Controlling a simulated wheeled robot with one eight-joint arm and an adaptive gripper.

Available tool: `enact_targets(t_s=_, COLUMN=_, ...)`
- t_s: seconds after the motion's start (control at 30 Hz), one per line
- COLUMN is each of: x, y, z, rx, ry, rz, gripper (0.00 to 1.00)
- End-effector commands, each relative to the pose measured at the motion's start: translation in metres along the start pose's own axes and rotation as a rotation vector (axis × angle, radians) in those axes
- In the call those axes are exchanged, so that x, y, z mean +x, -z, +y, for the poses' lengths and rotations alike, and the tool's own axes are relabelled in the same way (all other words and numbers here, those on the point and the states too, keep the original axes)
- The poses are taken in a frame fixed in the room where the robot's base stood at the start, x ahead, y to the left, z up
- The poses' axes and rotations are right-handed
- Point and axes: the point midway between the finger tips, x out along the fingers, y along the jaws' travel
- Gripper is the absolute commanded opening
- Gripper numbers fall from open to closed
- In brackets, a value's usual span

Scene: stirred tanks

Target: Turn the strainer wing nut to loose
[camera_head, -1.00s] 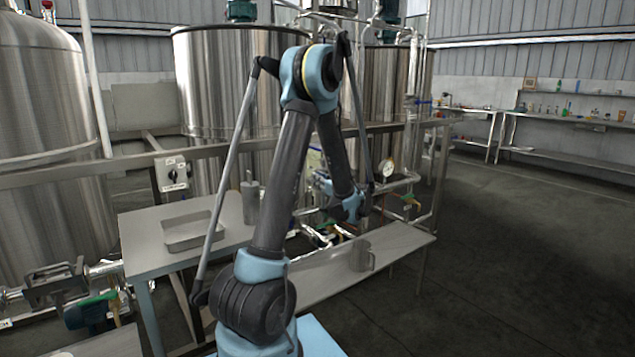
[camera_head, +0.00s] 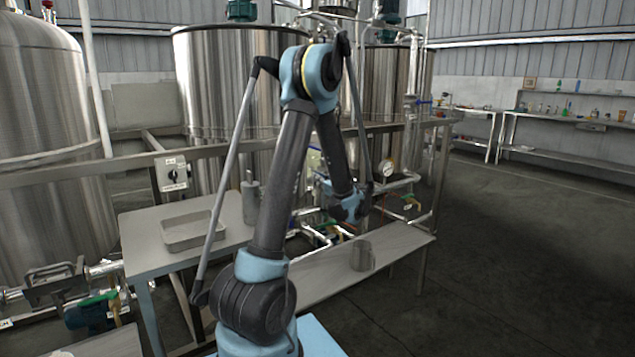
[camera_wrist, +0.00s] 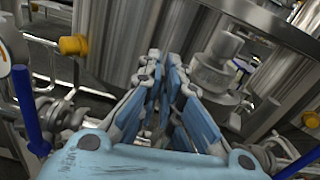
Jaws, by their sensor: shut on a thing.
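My gripper (camera_wrist: 165,68) is in the middle of the wrist view, its light-blue and grey fingers drawn together against a steel surface. It is shut on the small strainer wing nut, which the fingers hide, so I cannot tell the nut's angle. A grey stepped cylindrical fitting (camera_wrist: 217,65) stands just right of the fingertips, apart from them. In the head view my arm reaches down to the pipework under the tanks, and my wrist hides the spot where the fingers are.
A pressure gauge (camera_head: 387,168) and pipes lie right of my wrist. Below, a bench (camera_head: 310,277) carries a metal jug (camera_head: 362,256). A side table at left holds a shallow tray (camera_head: 190,232). Blue-handled and yellow-capped fittings (camera_wrist: 73,45) crowd the gripper. Open floor lies at right.

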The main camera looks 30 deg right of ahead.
Motion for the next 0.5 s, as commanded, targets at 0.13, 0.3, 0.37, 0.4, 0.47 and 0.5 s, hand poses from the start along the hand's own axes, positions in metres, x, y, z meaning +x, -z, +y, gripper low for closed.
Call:
enact_targets(t_s=0.13, x=0.000, y=0.001, z=0.004, rx=-0.104, ry=0.000, rz=0.001, gripper=0.00)
enact_targets(t_s=0.3, x=0.000, y=0.001, z=0.008, rx=-0.258, ry=-0.001, rz=0.001, gripper=0.00)
enact_targets(t_s=0.37, x=0.000, y=0.002, z=0.009, rx=-0.315, ry=-0.001, rz=0.001, gripper=0.00)
enact_targets(t_s=0.4, x=0.000, y=0.002, z=0.011, rx=-0.354, ry=-0.001, rz=0.001, gripper=0.00)
enact_targets(t_s=0.47, x=0.000, y=0.003, z=0.012, rx=-0.410, ry=-0.002, rz=0.001, gripper=0.00)
enact_targets(t_s=0.5, x=0.000, y=0.003, z=0.013, rx=-0.449, ry=-0.002, rz=0.001, gripper=0.00)
